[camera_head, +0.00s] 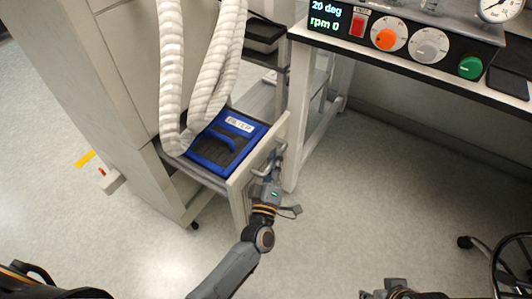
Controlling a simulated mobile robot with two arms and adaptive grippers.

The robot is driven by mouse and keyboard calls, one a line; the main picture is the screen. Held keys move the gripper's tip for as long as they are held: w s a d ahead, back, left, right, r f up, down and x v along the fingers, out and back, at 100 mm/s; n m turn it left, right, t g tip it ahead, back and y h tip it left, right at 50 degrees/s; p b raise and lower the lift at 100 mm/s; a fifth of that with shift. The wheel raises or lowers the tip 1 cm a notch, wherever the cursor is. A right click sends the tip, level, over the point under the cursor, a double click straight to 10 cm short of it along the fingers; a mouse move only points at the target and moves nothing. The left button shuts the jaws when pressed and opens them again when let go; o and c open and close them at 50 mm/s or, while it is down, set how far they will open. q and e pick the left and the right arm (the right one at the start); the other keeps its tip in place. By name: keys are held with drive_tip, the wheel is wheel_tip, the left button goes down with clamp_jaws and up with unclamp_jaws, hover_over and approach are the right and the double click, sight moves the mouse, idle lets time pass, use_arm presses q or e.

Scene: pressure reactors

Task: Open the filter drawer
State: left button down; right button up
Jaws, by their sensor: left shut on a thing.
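The filter drawer (240,180) is a pale drawer low in the white cabinet (120,80). It stands out from the cabinet front, and a blue-framed filter (224,141) with a "FILTER" label lies in it. My left gripper (272,168) is at the drawer's front panel, shut on the drawer handle (264,162). Its fingers are small in the picture and partly cover the handle. A dark part of my right arm shows at the bottom edge, right of the middle; its fingers cannot be made out.
White ribbed hoses (172,70) hang in front of the cabinet and reach down to the filter. A bench (420,65) with a control panel stands at the upper right, its leg (305,150) close to the drawer. A wheeled chair (505,262) is at the lower right. The floor between is clear.

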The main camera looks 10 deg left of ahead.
use_arm(q)
drive_tip(key=shift+s+d, duration=0.25)
drive_tip(key=shift+d, duration=0.4)
drive_tip(key=shift+s+d, duration=0.25)
drive_tip(key=shift+d, duration=0.35)
drive_tip(key=c, duration=1.7)
unclamp_jaws()
drive_tip(key=shift+o, duration=0.2)
